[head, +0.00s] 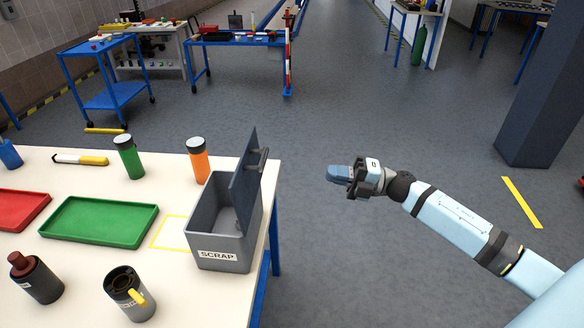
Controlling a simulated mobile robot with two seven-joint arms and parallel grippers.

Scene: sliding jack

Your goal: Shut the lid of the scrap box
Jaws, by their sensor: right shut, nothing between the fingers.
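The scrap box (222,249) is a grey open-topped bin marked SCRAP, standing at the right edge of the white table. Its dark grey lid (246,180) stands upright along the box's right side, so the box is open and looks empty inside. My right gripper (334,172) is shut and empty. It hangs over the floor to the right of the box and lid, apart from both, and points left. My left gripper is not in view.
Open floor lies right of the table. A dark pillar (545,100) stands far right.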

